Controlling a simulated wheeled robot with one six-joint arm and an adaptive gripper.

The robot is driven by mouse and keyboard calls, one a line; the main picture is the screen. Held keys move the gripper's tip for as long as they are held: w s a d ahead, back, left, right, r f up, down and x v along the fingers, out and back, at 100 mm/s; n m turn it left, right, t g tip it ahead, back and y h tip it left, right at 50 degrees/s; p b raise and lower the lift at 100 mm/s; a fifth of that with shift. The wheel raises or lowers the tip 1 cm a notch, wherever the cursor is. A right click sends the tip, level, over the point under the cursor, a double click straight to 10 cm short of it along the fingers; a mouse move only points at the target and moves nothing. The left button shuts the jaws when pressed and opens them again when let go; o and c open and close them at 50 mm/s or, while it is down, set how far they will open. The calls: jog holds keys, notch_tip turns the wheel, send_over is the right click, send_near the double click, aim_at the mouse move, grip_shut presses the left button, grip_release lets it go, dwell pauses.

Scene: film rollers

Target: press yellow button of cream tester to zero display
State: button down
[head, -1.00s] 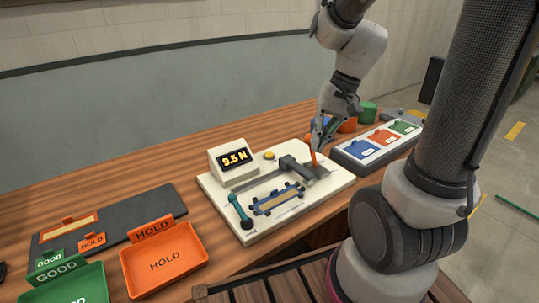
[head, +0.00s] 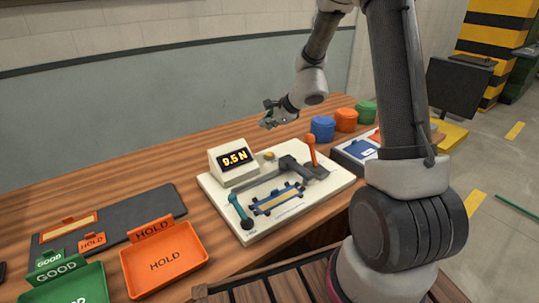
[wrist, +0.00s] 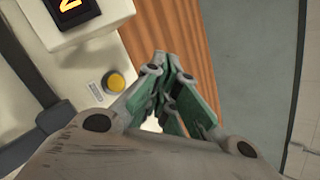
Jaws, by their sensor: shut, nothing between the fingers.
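The cream tester (head: 215,192) stands on the wooden table, with a display (head: 235,159) reading 9.5 N. Its yellow button (head: 269,155) is right of the display housing, and it also shows in the wrist view as a yellow button (wrist: 115,82) left of my fingers. My gripper (head: 268,121) is shut and empty, raised above and behind the button, apart from it. In the wrist view my green-padded fingertips (wrist: 173,60) are together over the table strip beyond the tester's edge. An orange-handled lever (head: 311,150) stands upright at the tester's right. A teal-handled lever (head: 236,205) is at its left front.
A blue-and-tan part (head: 277,199) lies on the tester. Orange HOLD (head: 165,262) and green GOOD (head: 75,290) trays and a dark mat (head: 130,215) are at left. Blue (head: 322,128), orange (head: 346,120) and green (head: 366,112) containers stand behind right. The table behind the tester is clear.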

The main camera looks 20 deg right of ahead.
aim_at(268, 155)
jog(key=shift+f, duration=4.4)
jog(key=shift+f, duration=0.4)
jog(key=shift+f, duration=0.45)
jog(key=shift+r, duration=0.9)
